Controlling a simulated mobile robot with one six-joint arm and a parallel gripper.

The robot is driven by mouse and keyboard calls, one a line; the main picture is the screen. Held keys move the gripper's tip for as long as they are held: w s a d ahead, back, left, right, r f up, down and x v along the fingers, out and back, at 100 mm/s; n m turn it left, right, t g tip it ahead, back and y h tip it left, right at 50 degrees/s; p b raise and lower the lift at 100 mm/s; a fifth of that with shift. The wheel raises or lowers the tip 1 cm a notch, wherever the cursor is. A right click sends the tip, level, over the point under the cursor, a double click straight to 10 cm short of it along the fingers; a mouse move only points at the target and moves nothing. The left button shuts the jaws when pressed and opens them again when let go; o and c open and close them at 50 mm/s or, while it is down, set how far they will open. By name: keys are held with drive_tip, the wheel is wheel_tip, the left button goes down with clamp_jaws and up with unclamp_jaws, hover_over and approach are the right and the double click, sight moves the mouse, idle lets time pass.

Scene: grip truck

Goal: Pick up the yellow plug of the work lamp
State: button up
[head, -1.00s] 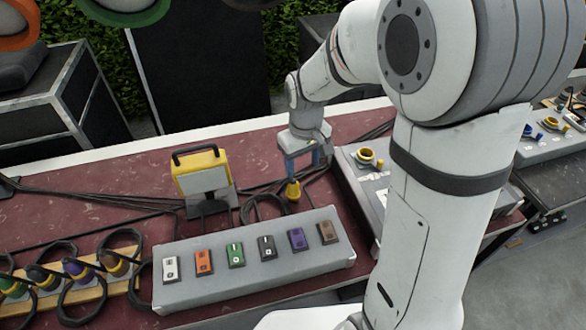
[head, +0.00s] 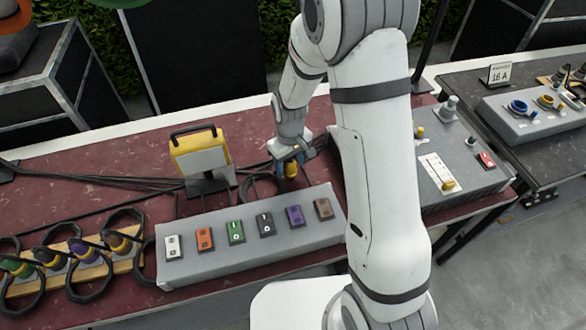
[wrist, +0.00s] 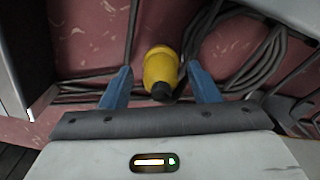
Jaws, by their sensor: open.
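The yellow plug (head: 290,170) stands on the dark red table behind the grey switch box, with a black tip that shows in the wrist view (wrist: 160,68). My gripper (head: 291,158) is open and low over the plug. In the wrist view its two blue fingers (wrist: 158,86) lie on either side of the plug, with a gap on the left; the right finger is close to it. I cannot tell whether it touches. The yellow work lamp (head: 199,143) stands upright to the left of the plug.
The grey switch box (head: 250,251) with several coloured switches lies in front of the plug. Coiled black cables (wrist: 250,55) lie beside it. A grey control box (head: 462,195) stands to the right, partly behind my arm. Several plugs on a wooden rack (head: 75,280) are at the left.

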drive_tip(key=shift+f, duration=0.1)
drive_tip(key=c, duration=1.1)
